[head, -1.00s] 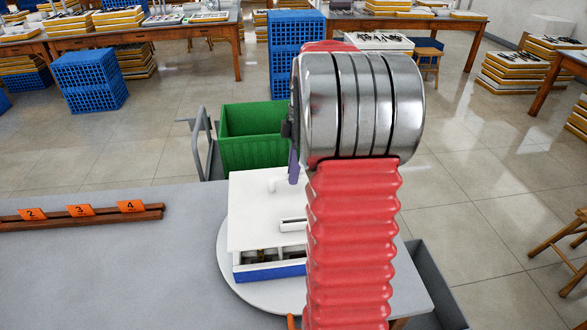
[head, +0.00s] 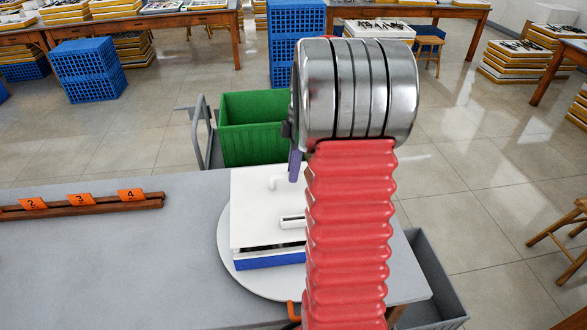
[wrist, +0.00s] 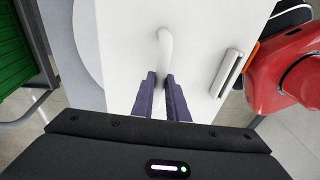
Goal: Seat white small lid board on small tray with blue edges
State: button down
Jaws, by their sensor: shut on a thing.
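The white small lid board (head: 258,210) lies flat over the small tray with blue edges (head: 268,262), largely hiding its inside. A narrow dark gap shows between lid and tray along the front; I cannot tell if they touch elsewhere. My gripper is shut on the lid's white curved handle, with its purple fingers (wrist: 161,80) on either side of it in the wrist view. The lid (wrist: 125,55) fills the middle there. In the head view only one purple finger (head: 295,165) shows beside the handle (head: 279,182); my arm hides the lid's right side.
The tray stands on a round grey turntable (head: 236,280) on the grey table (head: 110,260). A wooden rack with orange number tags (head: 81,200) lies to the left. A green crate (head: 254,125) on a cart stands behind the table. A grey bin (head: 440,290) is at the right.

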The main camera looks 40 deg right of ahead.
aim_at(294, 186)
jog(key=shift+f, duration=2.2)
dwell(2.0)
jog(key=c, duration=1.7)
grip_release()
jog(key=shift+o, duration=0.2)
notch_tip(294, 186, up, 14)
jog(key=d, duration=0.2)
jog(key=shift+d+f, duration=0.25)
jog(key=shift+d, duration=0.05)
jog(key=shift+w, duration=0.1)
